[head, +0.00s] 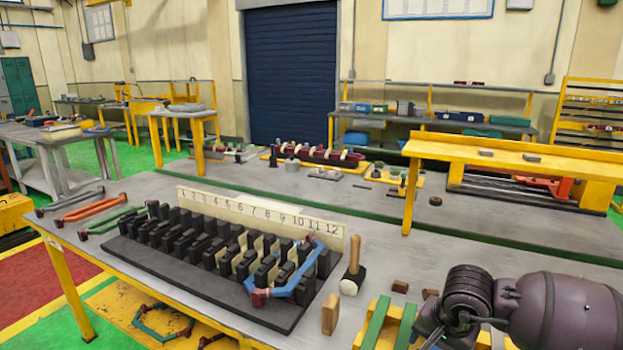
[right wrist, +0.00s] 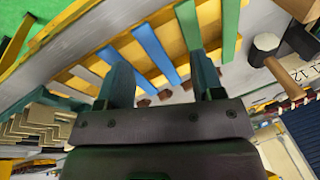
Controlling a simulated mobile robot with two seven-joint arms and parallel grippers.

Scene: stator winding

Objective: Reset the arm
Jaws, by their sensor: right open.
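My right arm comes in at the bottom right of the head view, and its gripper is cut off by the lower edge there. In the right wrist view my right gripper (right wrist: 163,82) is open, its two dark fingers well apart with nothing held between them. Behind the fingers is a yellow rack (right wrist: 90,52) with blue and green strips. My left gripper and arm are not in view. The stator model (head: 215,255) has rows of black blocks on a dark base on the table. A blue coil with red ends (head: 293,291) sits at its right end.
A number board (head: 262,217) marked 1 to 12 stands behind the stator. A mallet (head: 353,268) and a wooden block (head: 330,314) stand at its right. Grey, orange (head: 88,210) and green coils lie at the left. A yellow bench (head: 500,152) stands behind.

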